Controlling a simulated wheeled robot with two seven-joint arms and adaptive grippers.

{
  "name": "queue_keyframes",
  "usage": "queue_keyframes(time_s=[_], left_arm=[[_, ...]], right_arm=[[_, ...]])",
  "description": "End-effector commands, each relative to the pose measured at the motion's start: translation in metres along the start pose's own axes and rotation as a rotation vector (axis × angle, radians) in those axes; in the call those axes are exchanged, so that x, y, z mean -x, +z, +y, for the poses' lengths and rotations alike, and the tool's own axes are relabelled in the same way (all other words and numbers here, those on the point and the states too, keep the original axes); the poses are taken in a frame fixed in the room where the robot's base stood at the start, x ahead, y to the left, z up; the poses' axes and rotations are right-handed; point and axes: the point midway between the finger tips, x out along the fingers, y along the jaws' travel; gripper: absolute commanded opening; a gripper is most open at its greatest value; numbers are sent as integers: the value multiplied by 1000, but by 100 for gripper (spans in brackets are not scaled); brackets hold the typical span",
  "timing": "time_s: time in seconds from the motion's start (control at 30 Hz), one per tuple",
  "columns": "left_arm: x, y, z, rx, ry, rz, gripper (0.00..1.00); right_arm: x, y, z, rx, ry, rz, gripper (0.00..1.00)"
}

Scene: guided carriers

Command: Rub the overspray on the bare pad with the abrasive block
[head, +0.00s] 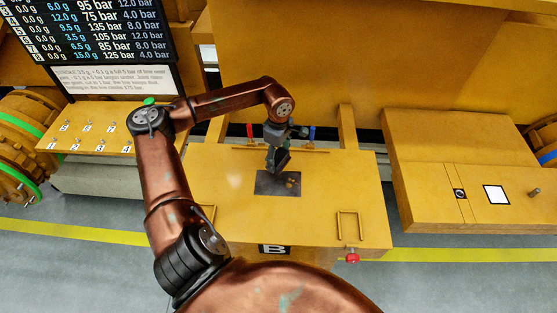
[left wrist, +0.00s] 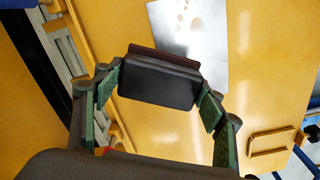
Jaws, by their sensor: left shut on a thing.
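My left gripper (head: 277,160) is shut on the abrasive block (left wrist: 158,82), a dark block with a brownish layer along its far edge, held between green-padded fingers in the left wrist view. In the head view the gripper hangs over the far edge of the bare pad (head: 267,188), a dark grey metal rectangle on the yellow carrier top. The overspray (head: 292,182) shows as tan spots right of the pad's middle. The left wrist view shows the pad (left wrist: 212,60) as shiny and the spots (left wrist: 188,18) near the top edge. I cannot tell whether the block touches the pad. My right gripper is out of view.
The yellow carrier (head: 225,215) has a wire handle (head: 350,225) and a red knob (head: 352,258) at its front. Red and blue levers (head: 311,133) stand behind the pad. A numbered ledge (head: 95,130) and a dark settings board (head: 95,30) are at left. The carrier top around the pad is clear.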

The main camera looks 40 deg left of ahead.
Motion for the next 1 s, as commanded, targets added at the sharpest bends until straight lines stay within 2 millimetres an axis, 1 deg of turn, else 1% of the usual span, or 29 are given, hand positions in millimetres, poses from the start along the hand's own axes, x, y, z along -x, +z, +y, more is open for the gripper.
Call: queue_keyframes(time_s=[0.03, 0.1, 0.47, 0.57, 0.8, 1.0], left_arm=[[7, 0, 0, 0, 1, 0, 38], [11, 0, 0, 0, 1, 0, 38], [12, 0, 0, 0, 0, 0, 38], [18, 0, 0, 0, 1, 0, 38], [40, 0, 0, 0, 3, 1, 38], [41, 0, 0, 0, 0, 0, 38]], right_arm=[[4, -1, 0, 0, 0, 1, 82], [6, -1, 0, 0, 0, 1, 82], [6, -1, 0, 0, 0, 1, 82], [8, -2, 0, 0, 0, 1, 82], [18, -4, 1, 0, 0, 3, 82], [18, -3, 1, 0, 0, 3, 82]])
